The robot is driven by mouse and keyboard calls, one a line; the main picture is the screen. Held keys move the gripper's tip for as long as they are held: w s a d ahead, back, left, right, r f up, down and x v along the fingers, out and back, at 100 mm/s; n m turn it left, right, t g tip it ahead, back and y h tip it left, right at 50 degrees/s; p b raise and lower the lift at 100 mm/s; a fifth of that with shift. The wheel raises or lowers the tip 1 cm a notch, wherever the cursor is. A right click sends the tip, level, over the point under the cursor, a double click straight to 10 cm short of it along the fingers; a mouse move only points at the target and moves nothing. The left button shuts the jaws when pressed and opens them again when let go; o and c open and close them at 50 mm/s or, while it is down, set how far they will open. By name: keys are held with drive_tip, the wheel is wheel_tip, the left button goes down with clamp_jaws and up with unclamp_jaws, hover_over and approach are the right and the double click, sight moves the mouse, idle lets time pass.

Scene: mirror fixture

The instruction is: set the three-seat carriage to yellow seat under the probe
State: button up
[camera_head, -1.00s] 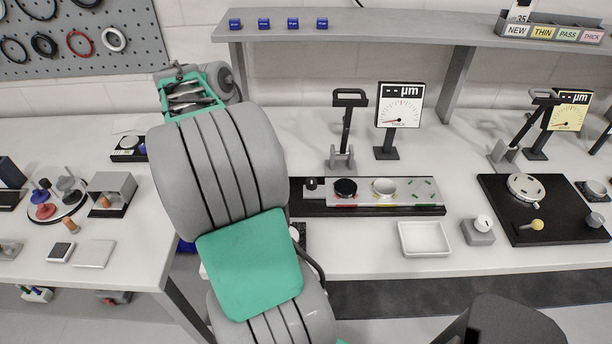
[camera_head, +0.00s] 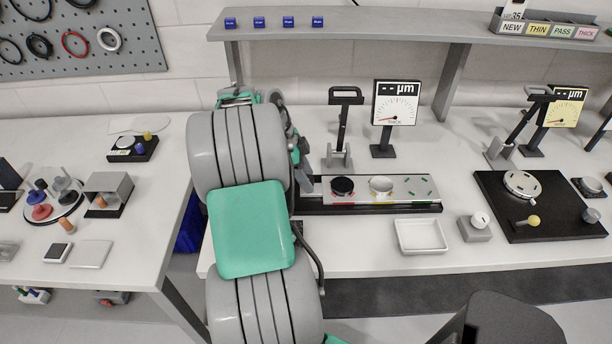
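The three-seat carriage (camera_head: 400,187) is a light grey plate on a black rail (camera_head: 370,209). Its left seat, marked red, holds a black disc (camera_head: 342,187). The middle seat, marked yellow, holds a pale ring or disc (camera_head: 381,186). The right seat, marked green, shows small green marks (camera_head: 420,187). The probe stand (camera_head: 340,150), with a black lever, is behind the red seat, so the red seat lines up with it. My gripper (camera_head: 304,178) is at the carriage's left end, mostly hidden by my arm. The carriage knob is hidden there, and contact is unclear.
A dial gauge (camera_head: 395,107) stands behind the carriage. A white tray (camera_head: 421,236) and a grey knob box (camera_head: 475,228) lie in front. A second probe stand (camera_head: 505,150) and black plate (camera_head: 545,215) are at right. A shelf (camera_head: 400,28) overhangs the bench.

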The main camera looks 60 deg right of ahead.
clamp_jaws()
idle(0.3)
idle(0.9)
